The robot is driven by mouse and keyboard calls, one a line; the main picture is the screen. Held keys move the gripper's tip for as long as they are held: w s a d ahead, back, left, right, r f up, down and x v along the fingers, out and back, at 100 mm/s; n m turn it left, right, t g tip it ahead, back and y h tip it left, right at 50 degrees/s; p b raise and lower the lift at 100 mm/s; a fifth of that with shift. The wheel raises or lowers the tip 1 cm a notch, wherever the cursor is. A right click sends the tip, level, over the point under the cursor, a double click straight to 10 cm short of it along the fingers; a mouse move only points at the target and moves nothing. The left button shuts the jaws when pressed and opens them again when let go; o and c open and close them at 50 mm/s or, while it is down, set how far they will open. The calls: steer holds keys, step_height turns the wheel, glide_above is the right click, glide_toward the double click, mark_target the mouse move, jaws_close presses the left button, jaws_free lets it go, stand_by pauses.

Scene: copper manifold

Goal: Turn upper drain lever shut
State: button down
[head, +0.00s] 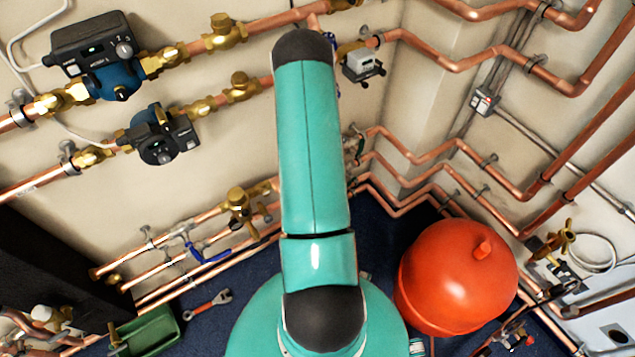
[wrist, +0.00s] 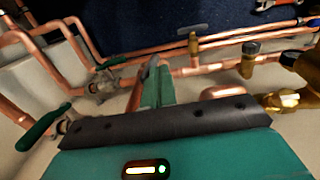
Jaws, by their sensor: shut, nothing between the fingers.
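In the wrist view, two valves with green levers sit on copper pipes to the left. One green lever (wrist: 43,125) lies at lower left, slanting up to the right, its inner end close to my gripper's dark bar. The other green lever (wrist: 86,40) is at upper left, beside a metal valve body (wrist: 103,84). I cannot tell for certain which is the upper drain lever. My gripper (wrist: 158,80) is shut and empty, its teal fingers pointing in among the pipes, to the right of both levers.
Copper pipes with brass fittings (wrist: 285,100) crowd the right of my gripper in the wrist view. In the head view, a red tank (head: 458,278) stands right of my arm. A wrench (head: 208,304) and green tray (head: 148,332) lie on the dark floor at left.

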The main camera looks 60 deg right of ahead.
steer(key=shift+s+d+r+t+y, duration=0.1)
steer(key=shift+s+d+t+y, duration=0.1)
steer(key=shift+d+t+y, duration=0.45)
steer(key=shift+s+d+y, duration=0.2)
steer(key=shift+y, duration=0.75)
steer(key=shift+s+d+f+t+y, duration=0.35)
steer(key=shift+d+t+y, duration=0.3)
steer(key=shift+y, duration=0.55)
steer(key=shift+s+d+f+t+y, duration=0.25)
steer(key=shift+d+f+t+y, duration=0.25)
steer(key=shift+y, duration=0.7)
steer(key=shift+s+d+f+t+y, duration=0.3)
steer(key=shift+d+t+y, duration=0.45)
steer(key=shift+y, duration=0.45)
steer(key=shift+s+f, duration=0.1)
steer(key=shift+s, duration=0.05)
steer(key=shift+r, duration=0.9)
